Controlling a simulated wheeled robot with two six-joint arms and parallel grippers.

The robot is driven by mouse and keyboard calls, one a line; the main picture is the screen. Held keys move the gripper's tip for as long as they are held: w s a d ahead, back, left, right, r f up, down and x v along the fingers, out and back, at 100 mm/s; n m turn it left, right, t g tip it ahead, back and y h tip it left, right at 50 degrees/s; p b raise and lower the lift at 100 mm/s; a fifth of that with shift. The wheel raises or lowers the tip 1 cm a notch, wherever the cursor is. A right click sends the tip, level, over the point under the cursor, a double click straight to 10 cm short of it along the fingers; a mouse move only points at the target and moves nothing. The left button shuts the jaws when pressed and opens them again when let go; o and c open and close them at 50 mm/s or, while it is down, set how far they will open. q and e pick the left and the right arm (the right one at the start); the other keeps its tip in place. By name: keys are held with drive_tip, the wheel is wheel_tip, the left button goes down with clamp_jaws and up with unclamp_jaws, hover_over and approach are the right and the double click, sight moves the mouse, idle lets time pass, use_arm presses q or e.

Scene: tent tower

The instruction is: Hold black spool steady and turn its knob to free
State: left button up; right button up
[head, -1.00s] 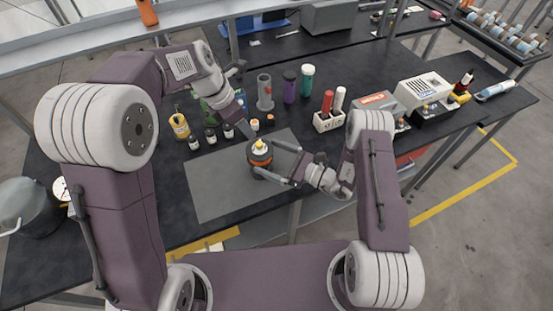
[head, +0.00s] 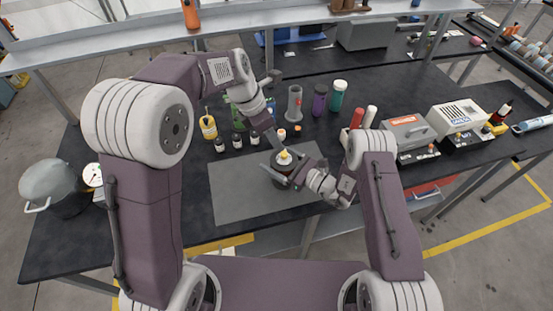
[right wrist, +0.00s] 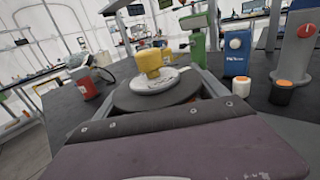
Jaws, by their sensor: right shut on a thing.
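The black spool (head: 283,169) stands upright on the grey mat (head: 235,193), with a pale top and a yellow knob (head: 284,154). In the right wrist view the yellow knob (right wrist: 152,64) rises from a pale disc on the spool's dark round top (right wrist: 135,98). My right gripper (head: 290,172) is shut on the spool from its right side, low beneath the knob. My left gripper (head: 276,142) points down from the upper left, close to the knob. Its fingertips are small and partly hidden in the head view, so I cannot tell whether they are open or touch the knob.
Small bottles (head: 237,140), a yellow bottle (head: 208,127) and a grey stand (head: 294,103) are behind the mat. Purple (head: 319,100) and green (head: 337,95) bottles stand farther right. A metal pot (head: 50,185) is at the left. The mat's left part is clear.

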use_arm(q)
drive_tip(key=shift+o, duration=0.8)
drive_tip(key=s+d+m+g+h, duration=0.7)
drive_tip(key=s+d+m+h, duration=0.15)
drive_tip(key=s+m, duration=0.5)
drive_tip(key=n+t+h, duration=0.2)
drive_tip(key=n+t, duration=1.5)
approach(281, 156)
drive_tip(key=shift+m+y, duration=0.25)
drive_tip(key=x, duration=1.1)
drive_tip(key=shift+d+r, duration=0.15)
drive_tip(key=shift+d, duration=0.05)
